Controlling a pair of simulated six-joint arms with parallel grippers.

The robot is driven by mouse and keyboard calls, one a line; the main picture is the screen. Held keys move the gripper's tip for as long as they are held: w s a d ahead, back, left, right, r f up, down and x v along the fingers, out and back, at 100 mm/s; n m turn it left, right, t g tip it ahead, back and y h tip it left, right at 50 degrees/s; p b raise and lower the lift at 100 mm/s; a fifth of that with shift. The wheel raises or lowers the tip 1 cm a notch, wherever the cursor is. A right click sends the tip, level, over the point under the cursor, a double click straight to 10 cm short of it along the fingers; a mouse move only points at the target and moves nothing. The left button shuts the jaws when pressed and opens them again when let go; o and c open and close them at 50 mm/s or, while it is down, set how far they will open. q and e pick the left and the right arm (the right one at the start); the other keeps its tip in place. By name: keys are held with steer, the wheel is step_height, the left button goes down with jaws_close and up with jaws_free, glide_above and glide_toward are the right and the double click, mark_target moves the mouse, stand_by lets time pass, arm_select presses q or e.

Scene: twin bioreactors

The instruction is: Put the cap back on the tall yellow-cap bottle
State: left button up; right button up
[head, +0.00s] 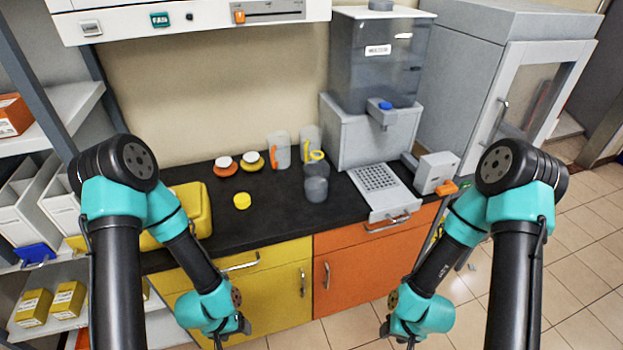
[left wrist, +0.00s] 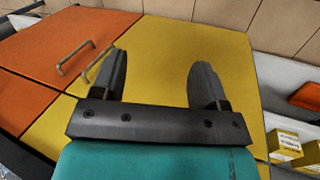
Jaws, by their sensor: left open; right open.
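A round yellow cap (head: 241,201) lies on the black counter, left of the middle. A dark grey, see-through bottle (head: 316,187) stands upright to its right; a yellow ring (head: 317,156) shows at its top, but I cannot tell whether it belongs to this bottle or to the jug behind. My left gripper (head: 235,332) is low in front of the yellow cabinet, below the counter edge; in the left wrist view it (left wrist: 160,75) is open and empty. My right gripper (head: 398,335) is open, low in front of the orange cabinet. Both are well away from the cap.
Jugs with an orange handle (head: 279,150) and a yellow handle (head: 310,138) stand at the back. Orange (head: 226,168) and yellow (head: 252,163) round pieces with white tops sit nearby. A yellow case (head: 195,205) is at left; a dispenser (head: 372,130) and perforated tray (head: 377,178) are at right.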

arm_select(q)
steer(key=shift+o, duration=0.3)
steer(key=shift+o, duration=1.3)
steer(key=shift+w, duration=0.1)
